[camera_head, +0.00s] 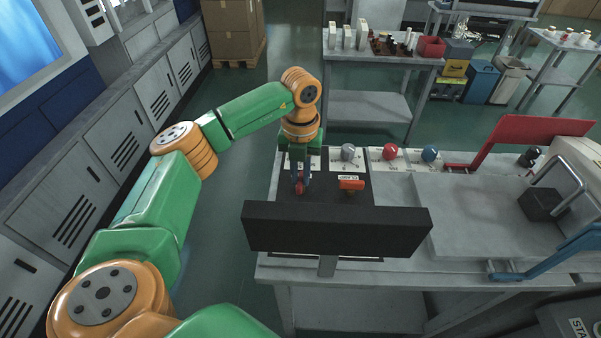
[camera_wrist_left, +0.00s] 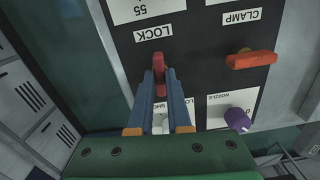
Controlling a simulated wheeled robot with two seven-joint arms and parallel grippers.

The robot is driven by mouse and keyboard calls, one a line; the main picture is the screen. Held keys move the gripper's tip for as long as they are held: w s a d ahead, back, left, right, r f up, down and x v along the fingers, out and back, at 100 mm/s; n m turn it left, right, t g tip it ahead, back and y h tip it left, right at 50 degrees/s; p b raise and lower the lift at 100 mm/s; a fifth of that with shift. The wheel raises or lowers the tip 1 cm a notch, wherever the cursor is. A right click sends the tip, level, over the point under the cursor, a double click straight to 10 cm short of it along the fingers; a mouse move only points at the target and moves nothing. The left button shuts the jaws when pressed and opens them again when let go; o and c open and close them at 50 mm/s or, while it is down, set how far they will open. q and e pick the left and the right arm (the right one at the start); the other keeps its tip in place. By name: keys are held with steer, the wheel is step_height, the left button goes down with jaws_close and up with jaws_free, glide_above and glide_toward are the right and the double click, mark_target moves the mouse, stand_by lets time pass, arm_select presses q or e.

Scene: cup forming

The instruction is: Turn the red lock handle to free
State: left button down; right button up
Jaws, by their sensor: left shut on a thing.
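The red lock handle (camera_wrist_left: 159,68) sits under the LOCK label on the black panel in the left wrist view, its long side running up and down the picture. My left gripper (camera_wrist_left: 160,76) has its two blue fingers shut on it, one on each side. In the head view the left gripper (camera_head: 299,186) reaches down onto the panel, and a small red part of the lock handle (camera_head: 300,188) shows at its fingertips. My right gripper is not in view.
An orange-red clamp handle (camera_head: 351,184) lies crosswise to the right, also in the left wrist view (camera_wrist_left: 251,60). A purple knob (camera_wrist_left: 237,119) is below it. A black bar (camera_head: 337,229) stands before the panel. Grey, red and blue knobs (camera_head: 390,152) line the back.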

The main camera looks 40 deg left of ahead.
mark_target(300, 179)
arm_select(q)
steer(key=shift+r+n, duration=0.1)
steer(key=shift+n, duration=0.5)
steer(key=c, duration=0.9)
jaws_free()
steer(key=shift+o, duration=0.2)
step_height(300, 179, up, 6)
steer(key=shift+b, duration=0.75)
steer(key=shift+r, duration=0.5)
